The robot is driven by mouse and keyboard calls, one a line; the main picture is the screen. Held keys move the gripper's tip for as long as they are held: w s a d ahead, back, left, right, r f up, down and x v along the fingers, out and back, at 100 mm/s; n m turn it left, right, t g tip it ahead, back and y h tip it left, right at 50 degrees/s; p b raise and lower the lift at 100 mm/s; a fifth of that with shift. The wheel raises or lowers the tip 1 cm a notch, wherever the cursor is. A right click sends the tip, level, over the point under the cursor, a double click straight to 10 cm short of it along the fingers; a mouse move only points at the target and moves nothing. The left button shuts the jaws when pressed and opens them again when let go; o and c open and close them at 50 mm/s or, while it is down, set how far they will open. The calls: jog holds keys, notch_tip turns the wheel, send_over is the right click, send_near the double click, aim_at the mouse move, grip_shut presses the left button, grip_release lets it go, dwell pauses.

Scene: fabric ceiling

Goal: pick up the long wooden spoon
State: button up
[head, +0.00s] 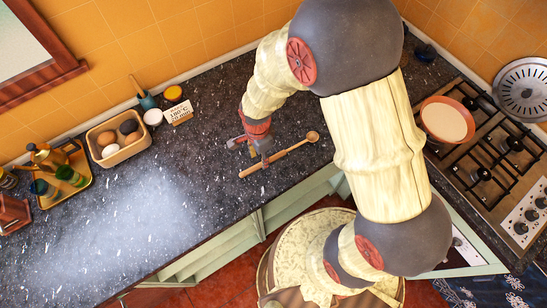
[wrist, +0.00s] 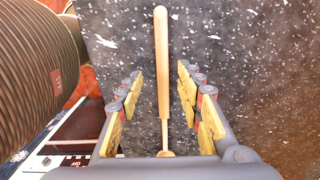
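The long wooden spoon (head: 283,154) lies on the dark speckled countertop (head: 215,170), slanting with its bowl end toward the upper right and its handle end toward the lower left. My gripper (head: 259,155) is just above it, toward the handle half. In the wrist view the spoon (wrist: 161,60) runs lengthwise between the two yellow-padded fingers of my gripper (wrist: 160,75). The fingers are open, with a visible gap on both sides of the spoon. The spoon's lower end is partly hidden by the gripper's body.
A basket of eggs (head: 115,140), a tray of bottles (head: 65,180), a small card (head: 179,112) and jars stand at the left and back. A gas hob (head: 485,150) with an orange pan (head: 447,120) is at the right. The countertop left of the spoon is clear.

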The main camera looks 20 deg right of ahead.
aim_at(260, 164)
jog(key=f, duration=0.4)
jog(key=shift+w+a+f, duration=0.1)
jog(key=shift+w+f, duration=0.1)
jog(key=shift+f, duration=0.2)
jog(key=shift+c, duration=0.6)
jog(key=c, duration=0.8)
grip_shut()
